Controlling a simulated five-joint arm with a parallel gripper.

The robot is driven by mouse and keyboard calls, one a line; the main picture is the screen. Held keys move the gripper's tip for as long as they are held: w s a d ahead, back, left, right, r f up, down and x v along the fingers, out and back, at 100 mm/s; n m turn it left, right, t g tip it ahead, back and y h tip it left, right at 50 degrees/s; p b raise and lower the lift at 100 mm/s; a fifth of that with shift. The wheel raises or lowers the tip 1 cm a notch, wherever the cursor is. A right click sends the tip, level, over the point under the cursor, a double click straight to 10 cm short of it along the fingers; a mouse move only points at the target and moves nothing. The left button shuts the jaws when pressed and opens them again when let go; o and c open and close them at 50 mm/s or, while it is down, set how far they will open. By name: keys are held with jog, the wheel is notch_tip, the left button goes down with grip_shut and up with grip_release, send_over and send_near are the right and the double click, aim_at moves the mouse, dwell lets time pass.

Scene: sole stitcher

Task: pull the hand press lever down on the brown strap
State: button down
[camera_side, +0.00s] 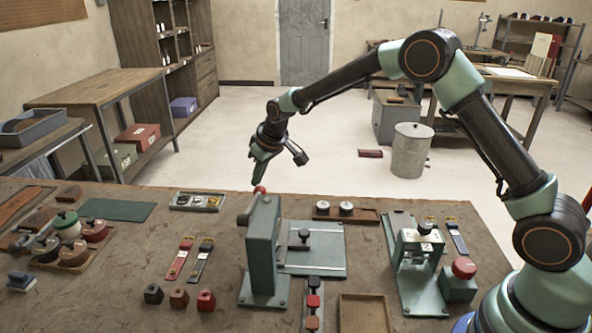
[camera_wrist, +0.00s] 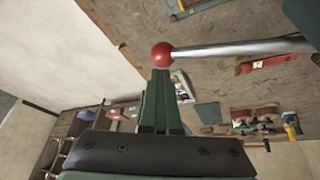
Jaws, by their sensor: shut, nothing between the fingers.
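The green hand press (camera_side: 262,250) stands upright at the middle of the bench. In the wrist view the red knob (camera_wrist: 161,54) sits on a bare metal lever rod (camera_wrist: 240,48). My gripper (camera_side: 257,182) points down just above the knob, shut and empty. In the wrist view its green fingertips (camera_wrist: 160,72) appear right at the knob; I cannot tell whether they touch it. I cannot make out a brown strap under the press; the press body may hide it.
A red strap (camera_side: 179,258) and a dark strap (camera_side: 200,260) lie left of the press. A green plate (camera_side: 325,250) with a dark-knobbed part is to its right. A second green press (camera_side: 420,245) stands further right. Small blocks (camera_side: 179,298) lie in front.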

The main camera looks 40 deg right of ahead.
notch_tip(320, 180, up, 11)
jog(key=s, duration=0.2)
jog(key=shift+d, duration=0.2)
dwell(1.1)
jog(key=s+d+r, duration=0.2)
jog(key=s+r, duration=0.3)
jog(key=s, duration=0.1)
jog(key=s+d+m, duration=0.1)
jog(key=s+d, duration=0.1)
jog(key=s, duration=0.9)
jog(key=s+d+f+m, duration=0.1)
jog(key=s+d, duration=0.1)
jog(key=s, duration=0.9)
jog(key=shift+s+f+m+t+h, duration=0.25)
jog(key=shift+f+m+t+h, duration=0.05)
jog(key=shift+m, duration=0.1)
